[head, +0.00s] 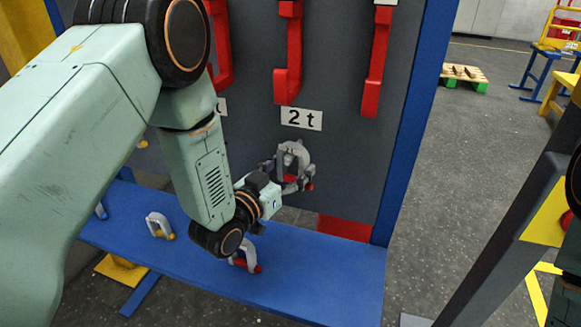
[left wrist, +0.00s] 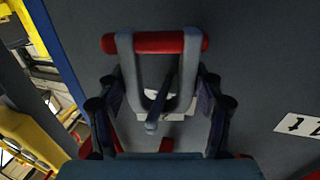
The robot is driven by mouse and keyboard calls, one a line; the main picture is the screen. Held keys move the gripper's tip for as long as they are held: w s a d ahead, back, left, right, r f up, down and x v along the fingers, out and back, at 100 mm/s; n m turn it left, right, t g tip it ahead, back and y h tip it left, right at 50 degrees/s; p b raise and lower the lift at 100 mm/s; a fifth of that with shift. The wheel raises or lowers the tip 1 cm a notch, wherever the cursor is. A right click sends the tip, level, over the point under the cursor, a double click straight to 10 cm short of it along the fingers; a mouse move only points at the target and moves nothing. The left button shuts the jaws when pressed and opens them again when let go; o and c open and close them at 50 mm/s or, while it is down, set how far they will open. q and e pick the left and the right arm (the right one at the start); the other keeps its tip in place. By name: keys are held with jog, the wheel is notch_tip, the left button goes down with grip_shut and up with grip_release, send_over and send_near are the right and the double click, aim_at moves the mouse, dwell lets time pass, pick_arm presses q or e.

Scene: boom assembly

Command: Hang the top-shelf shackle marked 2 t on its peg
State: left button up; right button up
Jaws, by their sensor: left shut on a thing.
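My left gripper (head: 291,172) is shut on a grey shackle (head: 304,153) with a red pin, held close to the dark board just below the "2 t" label (head: 301,119). In the left wrist view the shackle (left wrist: 189,90) lies between the fingers of my left gripper (left wrist: 160,112), its red pin across the top of the picture. A thin grey peg (left wrist: 152,126) shows inside the shackle's outline. I cannot tell whether the shackle rests on it. My right gripper is not in view.
More shackles, one (head: 158,224) with a yellow pin and one (head: 243,262) with red, stand on the blue shelf (head: 330,278). Red hook-like parts (head: 288,60) hang above the label. A blue post (head: 412,120) edges the board on the right. Open floor lies beyond it.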

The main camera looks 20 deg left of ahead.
pick_arm(q)
jog(key=o, duration=1.8)
jog(key=shift+f, duration=0.1)
jog(key=v, duration=1.2)
jog(key=x, duration=1.2)
jog(key=shift+d, duration=0.1)
jog(key=shift+s+r, duration=0.3)
jog(key=shift+r, duration=0.25)
